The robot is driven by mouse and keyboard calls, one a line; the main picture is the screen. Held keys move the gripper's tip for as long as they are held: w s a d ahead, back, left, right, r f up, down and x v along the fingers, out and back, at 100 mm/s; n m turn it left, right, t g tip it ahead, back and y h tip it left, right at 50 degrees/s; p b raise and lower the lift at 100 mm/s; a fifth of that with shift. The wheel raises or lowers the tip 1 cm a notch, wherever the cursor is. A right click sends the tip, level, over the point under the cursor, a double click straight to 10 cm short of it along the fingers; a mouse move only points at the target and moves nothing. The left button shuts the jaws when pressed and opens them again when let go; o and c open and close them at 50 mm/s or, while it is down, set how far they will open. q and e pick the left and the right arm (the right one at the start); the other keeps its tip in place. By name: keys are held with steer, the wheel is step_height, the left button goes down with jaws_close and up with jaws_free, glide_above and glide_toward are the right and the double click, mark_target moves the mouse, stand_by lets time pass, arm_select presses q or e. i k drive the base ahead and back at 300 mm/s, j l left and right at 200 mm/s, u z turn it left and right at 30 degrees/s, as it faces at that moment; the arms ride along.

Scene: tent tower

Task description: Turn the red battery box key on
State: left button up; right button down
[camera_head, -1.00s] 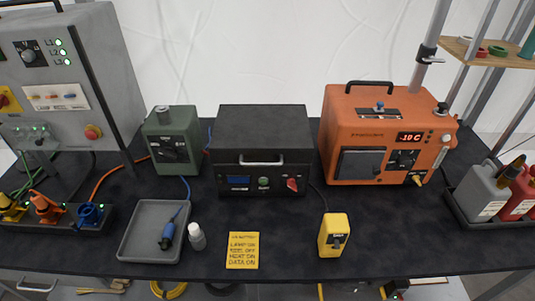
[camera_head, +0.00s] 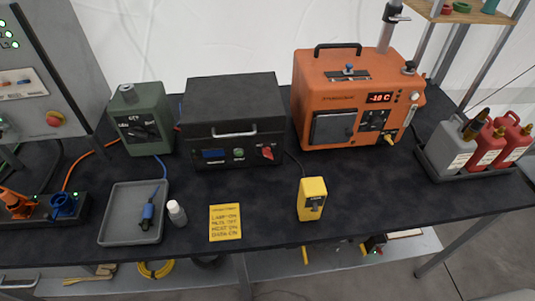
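The black battery box (camera_head: 232,120) stands at the middle of the dark table, with a handle, a small blue display and a green button on its front. Its red key (camera_head: 267,152) is a small red knob at the right of that front panel. The key looks tilted, but its exact setting is too small to read. Neither of my grippers is in view, and nothing touches the box.
An orange heater (camera_head: 355,100) stands right of the box and a green unit (camera_head: 140,120) left of it. In front are a grey tray (camera_head: 112,228), a white bottle (camera_head: 177,213), a yellow note (camera_head: 225,222) and a yellow device (camera_head: 312,199). Jerrycans (camera_head: 480,150) stand at the right.

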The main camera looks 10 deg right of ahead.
mark_target(266, 152)
steer(key=k+l+z, duration=0.1)
steer(key=l, duration=0.25)
steer(key=k+l+z, duration=0.15)
steer(key=l, duration=0.25)
steer(key=k+l+z, duration=0.1)
steer(key=l, duration=0.25)
steer(key=k+l+z, duration=0.1)
steer(key=l, duration=0.3)
